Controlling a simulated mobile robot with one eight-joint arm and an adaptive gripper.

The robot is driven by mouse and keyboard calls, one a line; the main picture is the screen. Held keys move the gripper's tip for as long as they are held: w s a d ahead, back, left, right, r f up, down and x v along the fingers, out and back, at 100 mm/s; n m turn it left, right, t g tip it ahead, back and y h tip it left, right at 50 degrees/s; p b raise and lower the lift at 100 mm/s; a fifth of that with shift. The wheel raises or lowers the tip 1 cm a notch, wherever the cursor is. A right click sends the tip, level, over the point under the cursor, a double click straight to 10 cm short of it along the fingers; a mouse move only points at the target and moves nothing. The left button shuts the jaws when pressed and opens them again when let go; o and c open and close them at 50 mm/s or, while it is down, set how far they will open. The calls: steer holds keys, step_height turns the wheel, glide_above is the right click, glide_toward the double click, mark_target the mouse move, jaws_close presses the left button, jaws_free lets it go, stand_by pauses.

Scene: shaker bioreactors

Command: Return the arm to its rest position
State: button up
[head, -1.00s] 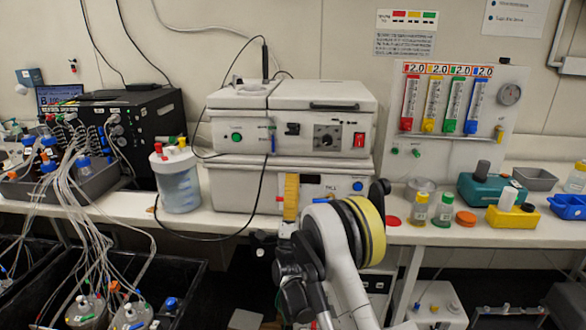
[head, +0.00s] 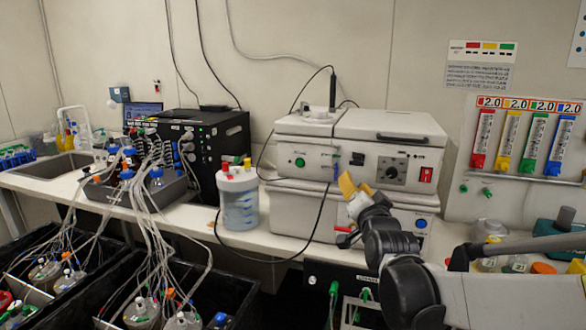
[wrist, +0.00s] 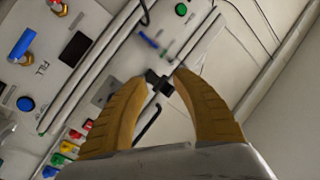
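My gripper (head: 347,186) has yellow fingers and is in front of the stacked white shaker units (head: 365,145) in the head view. My dark wrist and forearm reach to it from the lower right. In the wrist view, the two ribbed fingers (wrist: 161,78) curve toward each other with a gap between their tips. Nothing is held. A small black fitting (wrist: 158,82) shows in the gap; I cannot tell how far behind the tips it is. The white unit's panel (wrist: 75,85) with its buttons appears tilted in that view.
A tubing-capped bottle (head: 238,200) stands on the bench left of the shaker units. A black box (head: 215,150) and tubing-filled tray (head: 135,195) are further left. Black tubs (head: 215,290) stand in front. My arm covers part of the bench at right, near a teal device (head: 560,228).

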steer(key=s+d+f+n+g, duration=0.1)
steer(key=s+f+g, duration=0.3)
steer(key=s, duration=0.7)
steer(key=s+d+f+n+g, duration=0.1)
steer(key=s+f+n+g, duration=0.2)
steer(key=s+f, duration=0.5)
steer(key=s+d+f+n+g+h, duration=0.1)
steer(key=s+f+g, duration=0.3)
steer(key=s, duration=1.1)
steer(key=shift+s+d+f+n+g, duration=0.15)
steer(key=shift+d+f+n+g, duration=0.15)
steer(key=shift+f+n, duration=0.6)
